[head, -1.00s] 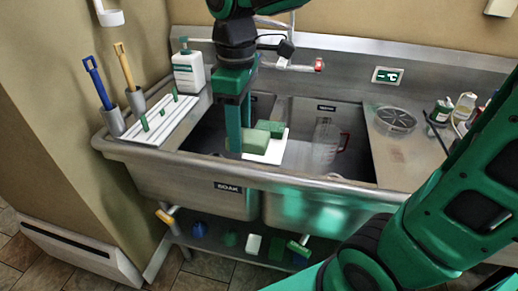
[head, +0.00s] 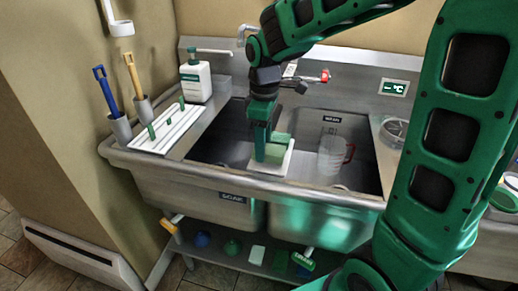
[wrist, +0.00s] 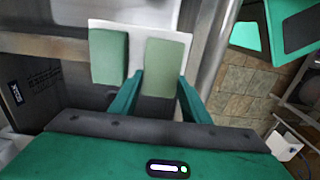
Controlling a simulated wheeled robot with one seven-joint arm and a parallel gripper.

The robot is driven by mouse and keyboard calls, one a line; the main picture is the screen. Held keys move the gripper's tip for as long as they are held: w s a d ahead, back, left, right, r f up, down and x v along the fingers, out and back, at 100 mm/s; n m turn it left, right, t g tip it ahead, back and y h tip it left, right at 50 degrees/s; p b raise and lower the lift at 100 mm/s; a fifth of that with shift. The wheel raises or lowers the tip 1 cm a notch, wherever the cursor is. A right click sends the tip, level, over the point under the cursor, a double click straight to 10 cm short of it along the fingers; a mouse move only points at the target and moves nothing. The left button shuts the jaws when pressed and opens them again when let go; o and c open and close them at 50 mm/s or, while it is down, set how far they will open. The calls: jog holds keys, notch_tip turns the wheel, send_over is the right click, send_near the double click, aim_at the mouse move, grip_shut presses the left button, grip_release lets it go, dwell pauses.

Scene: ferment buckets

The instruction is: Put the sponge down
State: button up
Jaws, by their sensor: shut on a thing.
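My gripper (head: 264,148) is over the sink's middle divider, pointing down. It is shut on a green sponge (wrist: 163,68), with one finger on either side in the wrist view. In the head view this sponge (head: 274,154) is partly hidden by the fingers. It is at a white tray (head: 286,167); I cannot tell whether it touches the tray. A second green sponge (wrist: 108,58) lies beside it on the same tray, apart from the held one.
The left basin is labelled SOAK (head: 232,198). A clear jug with a red handle (head: 331,154) stands in the right basin. A white bottle (head: 195,80), a ribbed white rack (head: 168,128) and two brush holders (head: 121,128) are at the left. Bottles sit on the shelf below.

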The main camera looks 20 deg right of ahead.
jog(key=shift+f, duration=0.75)
jog(key=shift+f, duration=0.1)
jog(key=o, duration=1.3)
notch_tip(320, 180, up, 12)
